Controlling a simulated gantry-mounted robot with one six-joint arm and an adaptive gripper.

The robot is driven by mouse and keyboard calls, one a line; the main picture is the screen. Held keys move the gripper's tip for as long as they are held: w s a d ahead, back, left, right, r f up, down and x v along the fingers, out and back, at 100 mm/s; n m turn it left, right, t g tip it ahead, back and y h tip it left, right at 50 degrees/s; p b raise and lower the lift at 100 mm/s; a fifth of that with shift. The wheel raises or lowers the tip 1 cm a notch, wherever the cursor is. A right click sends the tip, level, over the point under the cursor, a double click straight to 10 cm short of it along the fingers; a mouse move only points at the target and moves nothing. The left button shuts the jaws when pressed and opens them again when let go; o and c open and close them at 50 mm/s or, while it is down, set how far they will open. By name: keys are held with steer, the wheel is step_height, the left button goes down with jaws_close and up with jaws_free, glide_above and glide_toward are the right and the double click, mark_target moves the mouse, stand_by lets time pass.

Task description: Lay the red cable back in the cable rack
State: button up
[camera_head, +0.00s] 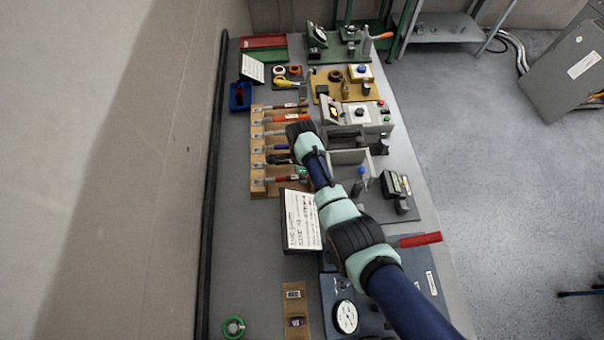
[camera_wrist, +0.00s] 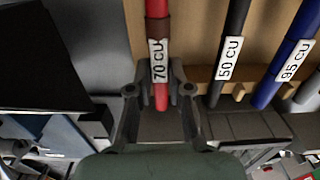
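The red cable (camera_wrist: 158,28), labelled 70 CU, runs between the two fingers of my gripper (camera_wrist: 159,76) in the wrist view. In the head view the red cable (camera_head: 287,179) lies along the nearest slot of the wooden cable rack (camera_head: 257,187). Whether it rests fully in its notch is hidden by my fingers. My arm reaches in from the lower right and covers part of the rack's right side.
The black 50 CU cable (camera_wrist: 234,45) and the blue 95 CU cable (camera_wrist: 293,55) lie close beside the red one, to the right. A document stand (camera_head: 302,219) stands just in front of the rack. A gauge box (camera_head: 345,316) is under my arm. Table at lower left is mostly clear.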

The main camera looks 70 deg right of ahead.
steer(key=o, duration=0.4)
step_height(320, 180, up, 7)
steer(key=p, duration=0.7)
steer(key=shift+r, duration=0.15)
stand_by(0.6)
